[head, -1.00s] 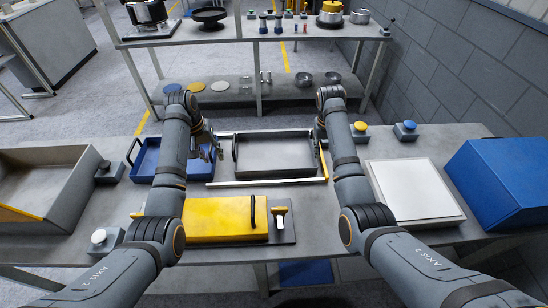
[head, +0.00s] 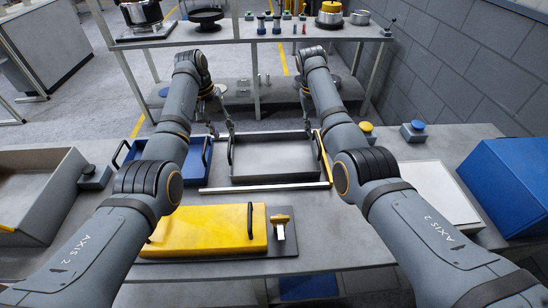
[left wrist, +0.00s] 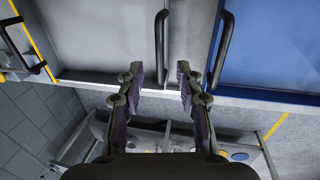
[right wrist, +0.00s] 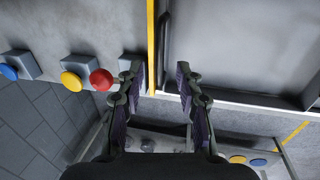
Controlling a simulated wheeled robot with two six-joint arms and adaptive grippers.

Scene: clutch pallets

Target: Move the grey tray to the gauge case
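The grey tray (head: 270,172) lies flat on the bench, with black handles at its left and right ends. The yellow case (head: 200,232), perhaps the gauge case, lies nearer me on a dark mat. My left gripper (head: 222,129) is open at the tray's left end. In the left wrist view its fingers (left wrist: 160,75) are spread either side of the tray's left handle (left wrist: 161,40). My right gripper (right wrist: 162,75) is open at the other end. In its wrist view the right handle (right wrist: 163,45) lies between the fingers. Neither handle is clasped.
A blue tray (head: 196,184) lies close beside the grey tray on the left. A white strip (head: 265,187) and a yellow strip (head: 325,160) border the grey tray. A red button (right wrist: 101,80) stands near my right gripper.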

